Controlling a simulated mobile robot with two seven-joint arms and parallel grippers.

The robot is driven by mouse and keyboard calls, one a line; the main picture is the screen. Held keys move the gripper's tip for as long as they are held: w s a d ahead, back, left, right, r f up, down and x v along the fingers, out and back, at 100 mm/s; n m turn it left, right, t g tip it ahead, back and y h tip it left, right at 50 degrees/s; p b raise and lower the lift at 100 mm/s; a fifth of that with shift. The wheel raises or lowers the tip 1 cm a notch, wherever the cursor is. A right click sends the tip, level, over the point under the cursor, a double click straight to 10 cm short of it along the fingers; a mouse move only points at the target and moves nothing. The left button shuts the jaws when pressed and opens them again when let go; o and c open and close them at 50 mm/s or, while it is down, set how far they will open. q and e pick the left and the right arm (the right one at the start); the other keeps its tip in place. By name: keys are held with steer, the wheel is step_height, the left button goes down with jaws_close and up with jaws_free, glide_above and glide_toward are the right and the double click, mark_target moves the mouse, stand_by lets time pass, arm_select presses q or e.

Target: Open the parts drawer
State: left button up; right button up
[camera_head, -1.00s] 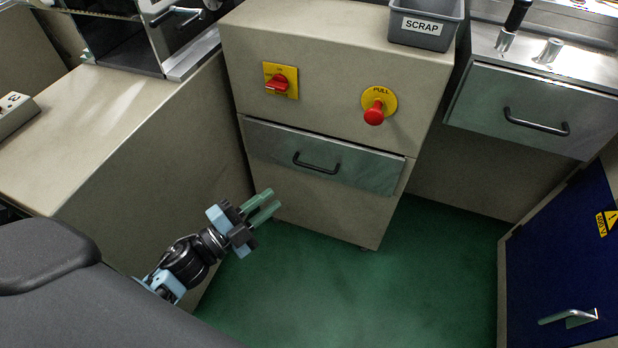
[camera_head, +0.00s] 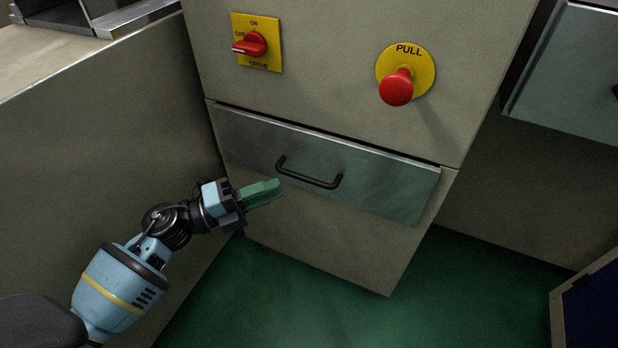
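My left gripper (camera_head: 278,190) is just left of and slightly below the handle's left end in the picture, apparently in front of the drawer. Its green fingers point right and overlap in this view, so their gap does not show. Nothing is seen held in them. The handle is fully visible. My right gripper is not in view.
Above the drawer are a red rotary switch (camera_head: 250,44) on a yellow plate and a protruding red pull knob (camera_head: 397,88). Another drawer (camera_head: 575,75) is at the upper right. A bench side (camera_head: 100,160) stands at left. The green floor (camera_head: 320,315) below is clear.

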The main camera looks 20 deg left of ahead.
mark_target(306, 178)
arm_select(q)
steer(key=b+x, duration=0.1)
steer(key=x, duration=0.6)
steer(key=shift+w+d+r, duration=0.1)
steer(key=shift+d, duration=0.1)
steer(key=shift+w+d+b, duration=0.1)
steer(key=shift+b, duration=0.2)
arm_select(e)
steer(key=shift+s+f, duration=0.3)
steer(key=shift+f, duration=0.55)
arm_select(q)
jaws_close()
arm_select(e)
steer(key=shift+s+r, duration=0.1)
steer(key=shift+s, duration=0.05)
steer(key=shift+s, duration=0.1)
